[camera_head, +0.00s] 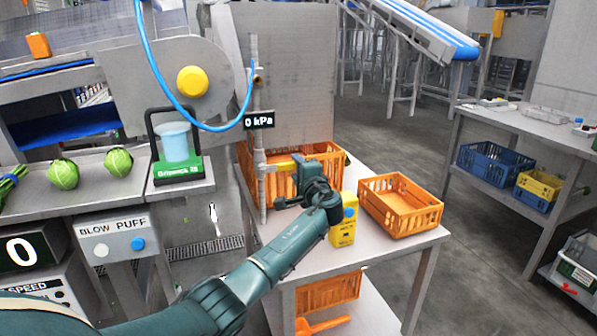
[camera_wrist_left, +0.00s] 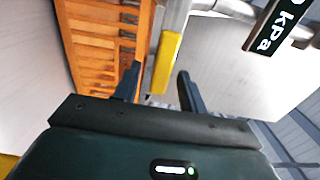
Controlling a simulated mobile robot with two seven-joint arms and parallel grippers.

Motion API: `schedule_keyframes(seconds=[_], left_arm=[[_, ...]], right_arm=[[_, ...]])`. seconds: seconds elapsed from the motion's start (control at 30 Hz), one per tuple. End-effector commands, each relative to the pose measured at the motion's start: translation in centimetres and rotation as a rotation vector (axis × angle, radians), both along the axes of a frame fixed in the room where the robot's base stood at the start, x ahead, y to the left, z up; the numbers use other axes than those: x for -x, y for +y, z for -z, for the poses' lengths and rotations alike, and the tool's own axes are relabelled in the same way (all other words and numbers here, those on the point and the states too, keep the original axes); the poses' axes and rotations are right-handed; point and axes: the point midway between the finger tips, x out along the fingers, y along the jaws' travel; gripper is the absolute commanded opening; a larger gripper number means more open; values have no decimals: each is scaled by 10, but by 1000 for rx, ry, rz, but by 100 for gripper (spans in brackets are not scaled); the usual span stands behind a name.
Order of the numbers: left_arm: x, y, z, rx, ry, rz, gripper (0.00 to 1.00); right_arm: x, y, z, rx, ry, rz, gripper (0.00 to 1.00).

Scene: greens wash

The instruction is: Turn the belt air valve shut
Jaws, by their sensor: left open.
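The belt air valve's yellow lever (camera_head: 280,164) sticks out sideways from the upright grey pipe (camera_head: 257,110), across it. The dark gauge on the pipe (camera_head: 259,120) reads 0 kPa; part of it also shows in the left wrist view (camera_wrist_left: 277,25). My left gripper (camera_head: 297,165) is beside the valve, to the right of the pipe. In the left wrist view my left gripper (camera_wrist_left: 159,73) is open, and the yellow lever (camera_wrist_left: 167,62) shows between its fingers with gaps on both sides. I cannot tell how deep the lever sits. My right gripper is not in view.
An orange crate (camera_head: 335,152) stands close behind my gripper. A yellow bottle (camera_head: 342,233) and another orange crate (camera_head: 428,219) are on the same table (camera_head: 385,247). A blue hose (camera_head: 160,75) loops to the pipe.

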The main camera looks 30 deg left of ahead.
Motion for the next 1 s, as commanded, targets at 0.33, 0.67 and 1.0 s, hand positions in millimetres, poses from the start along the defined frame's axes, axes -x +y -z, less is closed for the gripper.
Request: schedule_keyframes(seconds=[0.33,0.67,1.0], left_arm=[[23,-28,1,2,-2,3,42],[69,-81,1,3,0,2,42],[86,-100,0,0,1,0,42]], right_arm=[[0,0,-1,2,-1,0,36],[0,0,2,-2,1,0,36],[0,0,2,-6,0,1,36]])
